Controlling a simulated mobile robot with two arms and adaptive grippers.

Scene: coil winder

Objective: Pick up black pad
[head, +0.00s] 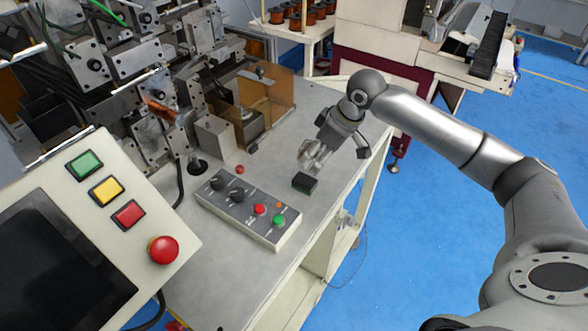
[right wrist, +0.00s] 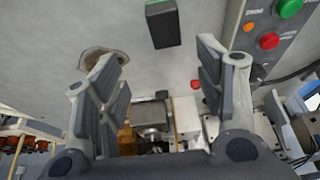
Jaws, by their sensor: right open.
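The black pad (head: 305,183) is a small dark block with a green side. It lies on the grey table near its right edge, just right of the button box. In the right wrist view, the pad (right wrist: 163,28) is at the top centre, beyond the fingertips. My right gripper (head: 338,142) is above the table, a little behind the pad and to its right in the head view. Its jaws (right wrist: 162,62) are open, with nothing between them, and apart from the pad. My left gripper is not in view.
The button box (head: 247,208) lies left of the pad. A small red button (head: 239,169) is behind it. The operator panel (head: 100,225) stands at front left, with machinery behind it. The table's right edge is close to the pad.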

